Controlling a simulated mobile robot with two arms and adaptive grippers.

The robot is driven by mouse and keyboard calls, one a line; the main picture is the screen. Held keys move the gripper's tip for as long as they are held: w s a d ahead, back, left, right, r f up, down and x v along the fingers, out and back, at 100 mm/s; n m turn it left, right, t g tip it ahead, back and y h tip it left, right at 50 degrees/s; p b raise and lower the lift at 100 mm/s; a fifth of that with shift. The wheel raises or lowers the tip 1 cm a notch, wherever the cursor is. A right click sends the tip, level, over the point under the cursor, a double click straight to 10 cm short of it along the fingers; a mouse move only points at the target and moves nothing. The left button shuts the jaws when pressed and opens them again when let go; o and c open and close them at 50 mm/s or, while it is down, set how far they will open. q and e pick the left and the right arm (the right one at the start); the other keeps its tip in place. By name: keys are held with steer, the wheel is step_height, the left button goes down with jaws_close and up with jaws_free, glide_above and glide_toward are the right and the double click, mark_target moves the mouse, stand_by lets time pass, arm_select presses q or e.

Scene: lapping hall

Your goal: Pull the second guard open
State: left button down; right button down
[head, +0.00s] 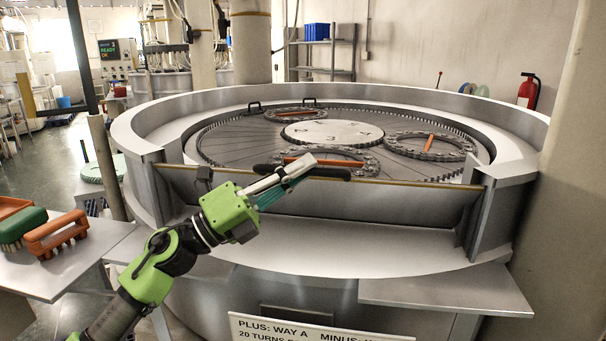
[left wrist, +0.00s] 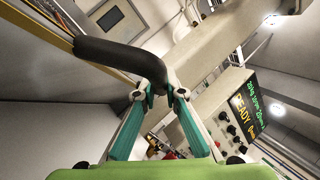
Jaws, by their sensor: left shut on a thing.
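The guard (head: 375,200) is a grey metal panel with a yellowish top edge across the front gap of the round machine's wall. Its black handle (head: 335,172) runs along the top edge near the middle. My left gripper (head: 306,165) reaches the handle from the left and covers part of it. In the left wrist view, the fingertips (left wrist: 163,92) are closed on one end of the curved black handle (left wrist: 105,52). I cannot tell whether the panel has shifted from its shut position. My right gripper is not in view.
Behind the guard lies the lapping plate with ring carriers (head: 430,146) and orange bars. A side table (head: 75,270) at the left holds green and orange brushes. A grey shelf (head: 432,292) juts out at the front right, and a lettered sign (head: 300,329) stands below.

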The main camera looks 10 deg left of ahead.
arm_select(q)
steer(key=shift+s+f, duration=0.4)
steer(key=c, duration=2.1)
jaws_free()
steer(key=shift+t, duration=0.3)
steer(key=v, duration=1.1)
steer(key=shift+a, duration=0.5)
